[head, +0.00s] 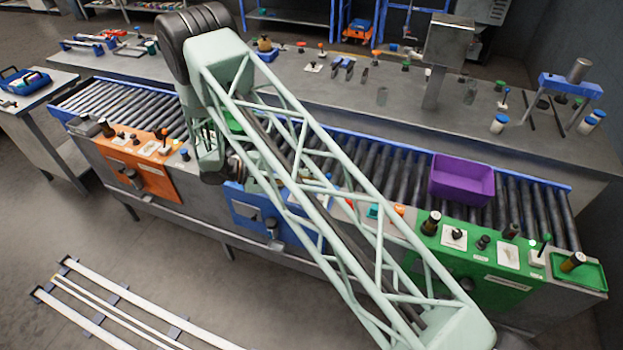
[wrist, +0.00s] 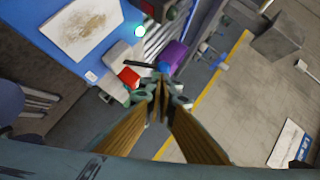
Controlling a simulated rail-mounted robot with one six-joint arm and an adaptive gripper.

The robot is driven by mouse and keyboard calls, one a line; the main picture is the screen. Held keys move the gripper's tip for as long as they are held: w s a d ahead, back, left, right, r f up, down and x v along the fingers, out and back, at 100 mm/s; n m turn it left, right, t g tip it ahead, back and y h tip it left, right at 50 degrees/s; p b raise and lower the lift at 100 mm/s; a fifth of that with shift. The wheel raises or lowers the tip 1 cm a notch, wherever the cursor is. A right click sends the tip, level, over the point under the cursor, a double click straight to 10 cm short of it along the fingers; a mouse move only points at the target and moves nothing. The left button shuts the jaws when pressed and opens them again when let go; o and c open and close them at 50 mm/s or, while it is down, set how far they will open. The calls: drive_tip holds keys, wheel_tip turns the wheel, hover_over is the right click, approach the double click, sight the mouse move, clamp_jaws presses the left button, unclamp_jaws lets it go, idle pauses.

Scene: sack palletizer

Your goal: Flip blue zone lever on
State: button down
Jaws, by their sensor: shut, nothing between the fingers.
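The blue zone panel (head: 275,222) is on the front of the conveyor in the head view, partly hidden behind my arm. In the wrist view the blue panel (wrist: 60,45) fills the upper left. A thin black lever-like stick (wrist: 139,64) with a blue tip shows just beyond my fingertips; I cannot tell for certain that it is the lever, or its position. A red piece (wrist: 129,77) on a pale base sits left of it. My gripper (wrist: 160,84) is shut and empty, its tips close to the blue tip; contact is unclear. The head view hides the gripper behind my arm.
A small light (wrist: 138,31) glows pale cyan on the blue panel, near a stained cream plate (wrist: 82,27). The orange panel (head: 140,172) is to the left; the green panel (head: 470,270) is to the right. A purple bin (head: 461,180) stands on the rollers.

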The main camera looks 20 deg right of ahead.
drive_tip(key=shift+r, duration=0.2)
drive_tip(key=shift+r+p, duration=0.45)
drive_tip(key=shift+r, duration=0.15)
drive_tip(key=shift+a+r, duration=0.1)
drive_tip(key=w+r+v, duration=0.1)
drive_tip(key=r+v, duration=0.1)
drive_tip(key=v, duration=1.1)
drive_tip(key=shift+w, duration=0.25)
drive_tip(key=shift+r, duration=0.1)
idle(0.6)
